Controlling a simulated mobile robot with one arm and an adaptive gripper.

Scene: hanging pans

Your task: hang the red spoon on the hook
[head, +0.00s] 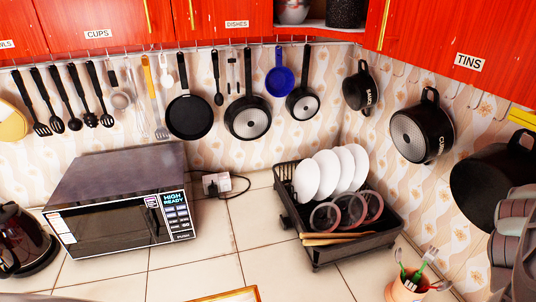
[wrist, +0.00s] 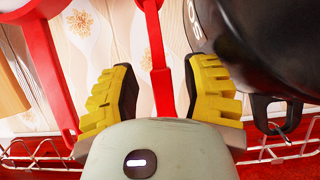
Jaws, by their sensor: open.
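A slim red handle (wrist: 161,60), which looks like the red spoon's, runs between the fingers of my gripper (wrist: 161,97) in the wrist view. The yellow-padded fingers are open, one on each side, with gaps to the handle. The spoon's bowl is not in view, and the handle's lower end is hidden behind my gripper body. Several empty hooks (head: 478,97) hang from the rail on the right wall in the head view. A white wire rail (wrist: 38,150) shows low in the wrist view.
A black pot (wrist: 250,45) hangs close to the right finger in the wrist view. Another red handle (wrist: 45,65) hangs left. In the head view, a labelled black pot (head: 359,88) and a larger pan (head: 421,132) hang on the right wall, above a dish rack (head: 335,250).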

